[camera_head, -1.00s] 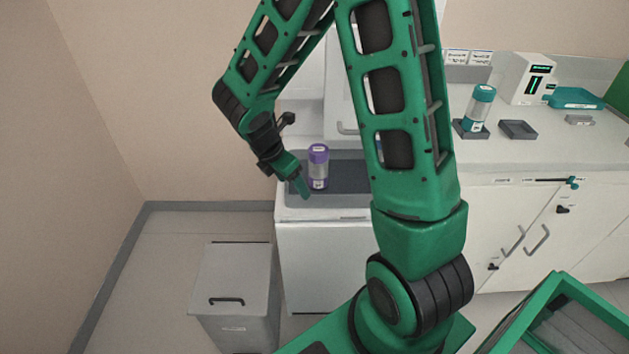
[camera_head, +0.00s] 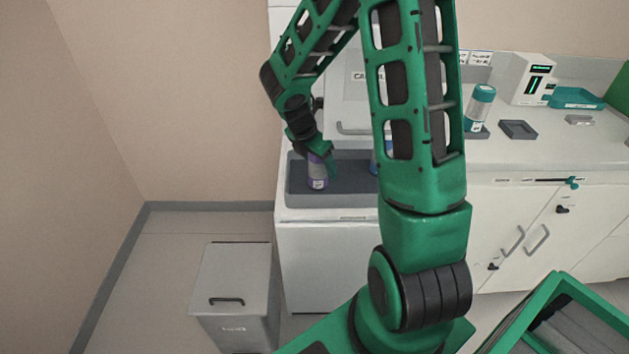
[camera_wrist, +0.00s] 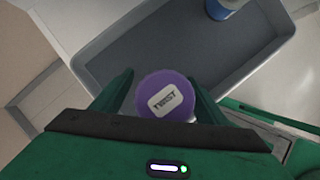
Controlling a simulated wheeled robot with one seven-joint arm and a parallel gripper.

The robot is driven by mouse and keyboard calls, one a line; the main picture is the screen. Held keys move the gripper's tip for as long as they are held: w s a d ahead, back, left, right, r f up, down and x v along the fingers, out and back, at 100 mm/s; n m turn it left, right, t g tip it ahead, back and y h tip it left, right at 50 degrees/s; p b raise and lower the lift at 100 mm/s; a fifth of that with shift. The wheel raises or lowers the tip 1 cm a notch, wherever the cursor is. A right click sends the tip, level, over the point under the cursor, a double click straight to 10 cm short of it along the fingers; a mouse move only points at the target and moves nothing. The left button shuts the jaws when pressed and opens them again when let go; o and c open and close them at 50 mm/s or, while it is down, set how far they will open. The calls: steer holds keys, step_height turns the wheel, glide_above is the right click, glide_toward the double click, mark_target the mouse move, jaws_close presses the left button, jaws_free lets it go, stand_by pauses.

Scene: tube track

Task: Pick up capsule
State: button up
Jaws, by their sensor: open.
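The purple-capped capsule (camera_head: 317,172) stands upright in a grey tray on the white cabinet. In the wrist view its round purple lid (camera_wrist: 165,95), labelled "TWIST", lies between the two green fingers. My gripper (camera_head: 322,160) is open and points down over the capsule, with a finger on either side of its top. The head view hides part of the capsule behind the gripper. I cannot tell whether the fingers touch it.
The grey tray (camera_head: 298,196) has raised walls. A blue capsule (camera_wrist: 222,8) stands farther along it, partly hidden behind my arm in the head view. A teal-capped capsule (camera_head: 480,105) stands on the counter at right. A grey bin (camera_head: 236,285) is on the floor.

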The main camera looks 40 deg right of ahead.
steer(key=shift+w+d+f, duration=0.1)
steer(key=shift+d+f, duration=0.4)
steer(key=shift+f, duration=0.1)
steer(key=c, duration=1.2)
steer(key=shift+c, duration=0.2)
steer(key=shift+r, duration=0.2)
